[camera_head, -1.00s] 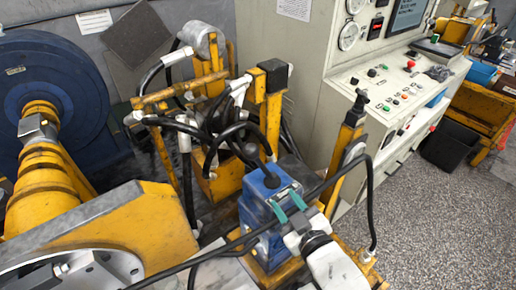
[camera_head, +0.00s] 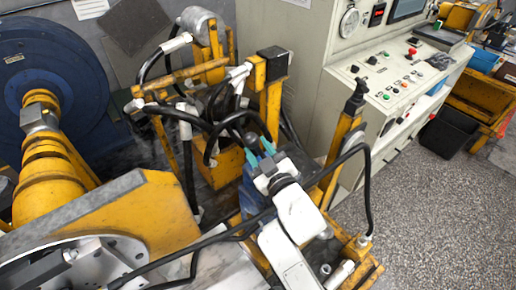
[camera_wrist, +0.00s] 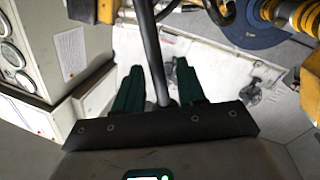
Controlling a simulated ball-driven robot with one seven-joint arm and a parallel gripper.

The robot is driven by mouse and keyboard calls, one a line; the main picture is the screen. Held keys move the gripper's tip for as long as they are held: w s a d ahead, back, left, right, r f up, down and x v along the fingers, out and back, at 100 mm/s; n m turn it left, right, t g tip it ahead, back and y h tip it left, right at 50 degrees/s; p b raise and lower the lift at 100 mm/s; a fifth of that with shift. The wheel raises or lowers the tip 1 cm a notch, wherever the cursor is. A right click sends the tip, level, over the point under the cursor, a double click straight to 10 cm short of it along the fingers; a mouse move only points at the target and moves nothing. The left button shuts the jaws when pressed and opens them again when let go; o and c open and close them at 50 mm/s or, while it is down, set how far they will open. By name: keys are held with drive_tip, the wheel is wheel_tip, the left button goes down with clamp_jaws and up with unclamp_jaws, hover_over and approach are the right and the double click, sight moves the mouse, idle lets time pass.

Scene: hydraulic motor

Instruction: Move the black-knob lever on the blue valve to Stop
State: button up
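The blue valve (camera_head: 250,192) stands at the lower middle of the head view, largely covered by my gripper and wrist. The lever's black knob (camera_head: 251,138) shows just beyond my fingertips, close to black hoses. My gripper (camera_head: 259,153) has two teal fingers reaching over the valve towards the knob. In the wrist view the fingers are apart (camera_wrist: 157,66), with a dark rod (camera_wrist: 152,45), apparently the lever, running between them. Gaps show beside the rod, so the fingers are not closed on it. The Stop marking is not visible.
Black hoses (camera_head: 215,120) and a yellow frame (camera_head: 270,105) crowd the space behind the valve. A yellow post (camera_head: 338,150) with a black hose stands to the right. A cream control cabinet (camera_head: 300,65) is behind. The speckled floor (camera_head: 440,220) at right is clear.

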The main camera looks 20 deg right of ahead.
drive_tip(key=shift+w, duration=0.35)
drive_tip(key=shift+c, duration=0.3)
clamp_jaws()
